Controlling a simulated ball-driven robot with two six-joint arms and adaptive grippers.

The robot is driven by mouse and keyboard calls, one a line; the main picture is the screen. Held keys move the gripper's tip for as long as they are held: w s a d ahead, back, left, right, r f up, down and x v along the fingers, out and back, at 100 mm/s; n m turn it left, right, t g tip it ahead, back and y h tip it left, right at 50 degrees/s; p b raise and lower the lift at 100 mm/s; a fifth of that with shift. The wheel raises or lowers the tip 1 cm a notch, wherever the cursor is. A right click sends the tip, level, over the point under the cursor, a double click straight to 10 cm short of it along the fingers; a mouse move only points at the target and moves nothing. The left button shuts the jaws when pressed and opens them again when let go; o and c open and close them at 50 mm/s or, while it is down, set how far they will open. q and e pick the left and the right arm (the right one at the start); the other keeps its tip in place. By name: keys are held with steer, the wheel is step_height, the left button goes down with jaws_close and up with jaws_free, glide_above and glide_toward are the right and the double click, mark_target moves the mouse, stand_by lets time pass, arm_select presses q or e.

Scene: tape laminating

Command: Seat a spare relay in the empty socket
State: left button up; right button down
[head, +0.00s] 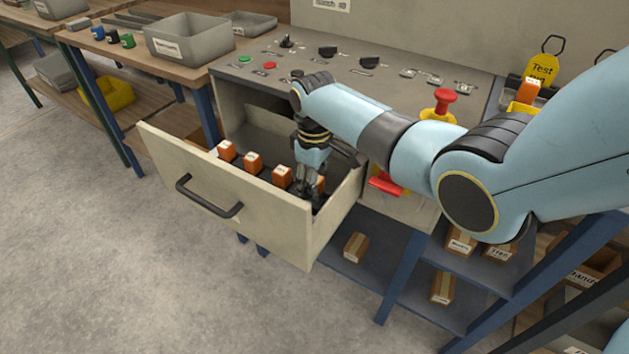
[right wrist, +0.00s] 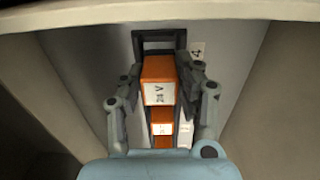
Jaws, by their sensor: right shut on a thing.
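Several orange relays stand in a row in the open drawer (head: 270,214); one of them is the relay (head: 253,161) near the row's left part. My right gripper (head: 311,190) reaches down into the drawer at the right end of the row. In the right wrist view, the right gripper (right wrist: 160,90) is shut on an orange relay (right wrist: 157,92) marked "24 V", one finger on each side. Another orange relay (right wrist: 162,128) shows behind it. A dark rectangular frame and a small "4" label lie beyond the held relay. My left gripper is out of view.
The drawer's front panel and handle (head: 208,196) stick out over the floor. A control panel with a red button (head: 445,97) and switches is above. Boxes (head: 356,247) lie on the shelf below. Grey bins (head: 190,40) stand at the back left.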

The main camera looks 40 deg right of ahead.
steer(key=shift+f+b, duration=0.3)
steer(key=shift+f, duration=0.6)
stand_by(0.9)
steer(key=shift+c, duration=1.8)
jaws_free()
step_height(320, 180, up, 7)
steer(key=p, duration=0.7)
steer(key=shift+p, duration=0.3)
